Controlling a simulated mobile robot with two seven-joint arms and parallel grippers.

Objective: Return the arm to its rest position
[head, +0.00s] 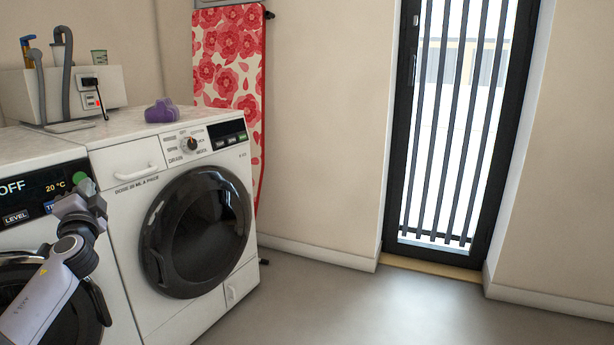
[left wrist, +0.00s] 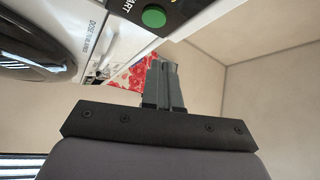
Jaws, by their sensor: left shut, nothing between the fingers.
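My left arm comes in from the lower left of the head view. My left gripper (head: 80,190) is in front of the left machine's control panel (head: 45,192), close to a round green button (head: 86,186). Whether the fingers touch the button cannot be told in the head view. In the left wrist view the gripper fingers (left wrist: 163,85) are together with nothing between them. The green button (left wrist: 154,17) shows beyond the fingertips there, apart from them in the picture. My right gripper is not in view.
A white washing machine (head: 185,215) with a dark round door stands to the right. A purple object (head: 162,111) and a grey-white box with hoses (head: 60,92) sit on top. A floral ironing board (head: 230,60) leans at the wall. The floor (head: 370,310) before the barred door (head: 450,130) is clear.

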